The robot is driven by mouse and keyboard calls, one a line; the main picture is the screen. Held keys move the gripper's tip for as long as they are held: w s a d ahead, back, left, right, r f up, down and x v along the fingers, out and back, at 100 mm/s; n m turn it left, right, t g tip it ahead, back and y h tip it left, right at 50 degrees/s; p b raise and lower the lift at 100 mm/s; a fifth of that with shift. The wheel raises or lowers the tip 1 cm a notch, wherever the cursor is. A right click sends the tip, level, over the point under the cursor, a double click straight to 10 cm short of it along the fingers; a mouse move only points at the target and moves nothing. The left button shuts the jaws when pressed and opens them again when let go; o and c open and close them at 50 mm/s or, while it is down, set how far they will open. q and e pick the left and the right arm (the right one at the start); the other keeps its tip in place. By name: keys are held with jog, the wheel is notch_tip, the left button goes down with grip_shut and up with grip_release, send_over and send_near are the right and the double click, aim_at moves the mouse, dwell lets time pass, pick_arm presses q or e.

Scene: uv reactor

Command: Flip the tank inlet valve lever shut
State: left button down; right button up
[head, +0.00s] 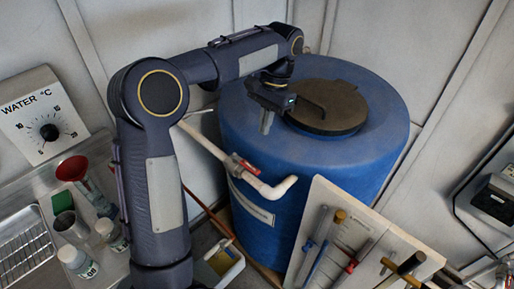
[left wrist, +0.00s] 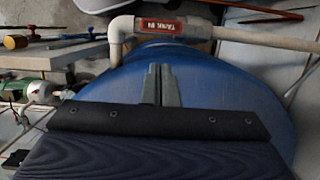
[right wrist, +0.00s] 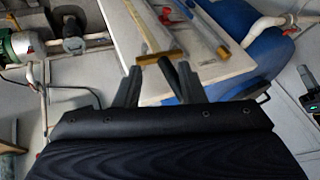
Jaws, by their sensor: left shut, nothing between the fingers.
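The blue tank (head: 262,190) stands in the corner with a dark round lid (head: 328,105). A white inlet pipe (head: 205,143) runs along its near side and ends in an elbow. The red valve lever (head: 248,166) sits on this pipe and looks lined up along it. In the left wrist view the lever (left wrist: 161,25) shows as a red lettered bar beyond the fingertips. My left gripper (head: 266,128) is shut and empty, above the tank's near edge, apart from the lever. My right gripper (right wrist: 160,75) is open and empty; it is not visible in the head view.

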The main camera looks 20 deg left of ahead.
aim_at(248, 166)
pick_arm(q)
jog(key=x, duration=1)
jog(key=shift+s+p, duration=0.1)
jog(key=shift+p, duration=0.3)
jog(key=shift+d, duration=0.1)
